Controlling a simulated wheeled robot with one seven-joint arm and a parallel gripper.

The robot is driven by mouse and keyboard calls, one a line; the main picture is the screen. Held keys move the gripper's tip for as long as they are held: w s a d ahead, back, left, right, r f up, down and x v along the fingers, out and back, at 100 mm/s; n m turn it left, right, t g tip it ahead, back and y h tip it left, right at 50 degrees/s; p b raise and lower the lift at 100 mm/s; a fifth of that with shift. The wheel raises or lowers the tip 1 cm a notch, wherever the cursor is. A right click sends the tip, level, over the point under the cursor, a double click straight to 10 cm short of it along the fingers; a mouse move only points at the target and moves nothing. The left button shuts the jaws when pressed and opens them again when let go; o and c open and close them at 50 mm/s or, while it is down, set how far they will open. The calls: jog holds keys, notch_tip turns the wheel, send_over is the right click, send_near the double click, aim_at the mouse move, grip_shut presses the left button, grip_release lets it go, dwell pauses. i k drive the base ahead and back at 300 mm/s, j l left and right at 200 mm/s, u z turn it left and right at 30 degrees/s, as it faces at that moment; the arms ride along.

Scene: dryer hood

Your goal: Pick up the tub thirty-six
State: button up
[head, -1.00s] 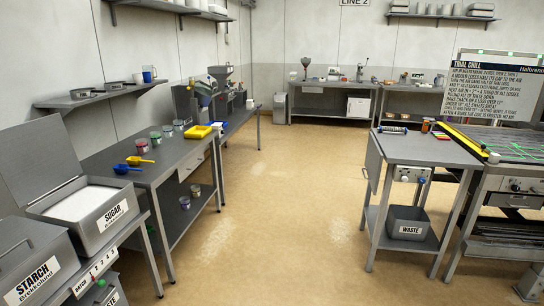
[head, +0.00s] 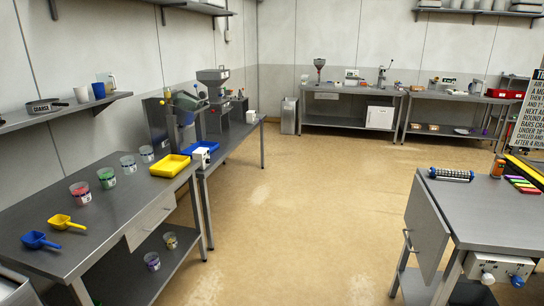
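Several small clear tubs with labels stand in a row on the left steel table: a tub with red contents (head: 80,194), a tub with green contents (head: 107,178), and two paler tubs (head: 128,164) and (head: 147,154) behind them. On the table's lower shelf stand a tub with purple contents (head: 152,261) and a tub with brownish contents (head: 170,241). The label numbers are too small to read, so I cannot tell which is tub thirty-six. My gripper is not in view.
A blue scoop (head: 40,240), a yellow scoop (head: 66,222) and a yellow tray (head: 170,166) share the left table (head: 110,218). A steel cart (head: 480,215) stands at the right. The floor (head: 310,200) between them is clear.

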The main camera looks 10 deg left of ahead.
aim_at(151, 260)
jog(key=i+u, duration=0.15)
jog(key=i, duration=0.25)
jog(key=i+l+u, duration=0.2)
jog(key=i, duration=0.2)
jog(key=i+l+u, duration=0.15)
jog(key=i, duration=0.25)
jog(key=i+l+u, duration=0.2)
jog(key=i+u, duration=0.25)
jog(key=i+l+u, duration=0.25)
jog(key=u, duration=0.2)
jog(key=i+l+u, duration=0.25)
jog(key=l+u, duration=0.25)
jog(key=i+l+u, duration=0.2)
jog(key=l+u, duration=0.25)
jog(key=i+l+u, duration=0.2)
jog(key=l, duration=0.35)
jog(key=l+u, duration=0.25)
jog(key=l, duration=0.25)
jog(key=k, duration=0.05)
